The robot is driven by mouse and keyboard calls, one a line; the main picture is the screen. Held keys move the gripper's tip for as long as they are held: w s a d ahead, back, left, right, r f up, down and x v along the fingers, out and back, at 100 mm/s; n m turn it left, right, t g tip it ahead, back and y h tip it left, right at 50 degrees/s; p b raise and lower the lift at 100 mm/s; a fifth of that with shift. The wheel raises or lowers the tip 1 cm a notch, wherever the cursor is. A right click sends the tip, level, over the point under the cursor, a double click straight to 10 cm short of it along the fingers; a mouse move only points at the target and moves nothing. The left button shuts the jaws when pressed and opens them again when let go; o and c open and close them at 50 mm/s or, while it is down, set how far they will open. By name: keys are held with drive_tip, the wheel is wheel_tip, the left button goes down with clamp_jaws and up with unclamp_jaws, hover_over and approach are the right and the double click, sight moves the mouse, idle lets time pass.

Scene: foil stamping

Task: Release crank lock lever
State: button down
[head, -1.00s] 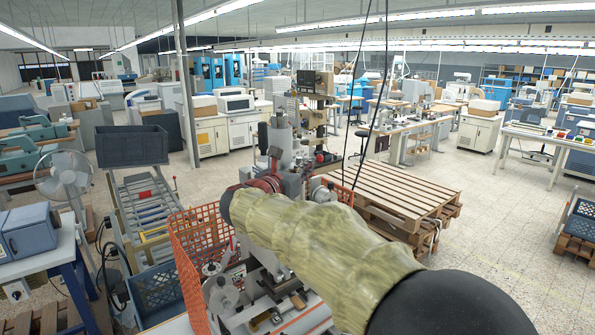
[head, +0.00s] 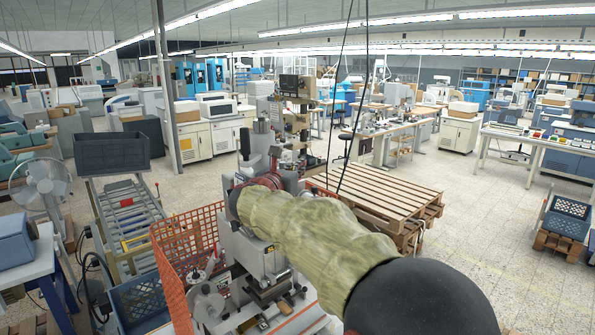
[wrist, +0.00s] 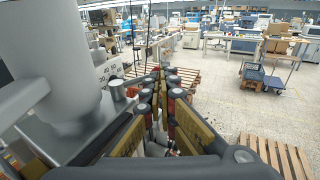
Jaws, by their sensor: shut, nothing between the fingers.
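The grey stamping press (head: 237,250) stands in the lower middle of the head view, with my sleeved arm in front of its upper part. Its grey column and rounded housing (wrist: 60,70) fill the left of the wrist view. My gripper (wrist: 162,80) points forward in the wrist view, fingers together and empty, just right of the press. I cannot pick out the crank lock lever for certain in either view. My arm hides my fingers in the head view.
An orange mesh guard (head: 172,255) stands left of the press. A roller conveyor (head: 130,215) with a dark bin (head: 112,153) is further left. Wooden pallets (head: 385,205) are stacked behind the press to the right. The floor at right is mostly open.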

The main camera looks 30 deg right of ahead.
drive_tip(key=d+n+t+y+b, duration=0.1)
drive_tip(key=w+d+t+y+b, duration=0.1)
drive_tip(key=b, duration=0.1)
drive_tip(key=shift+n, duration=0.4)
drive_tip(key=shift+w, duration=0.1)
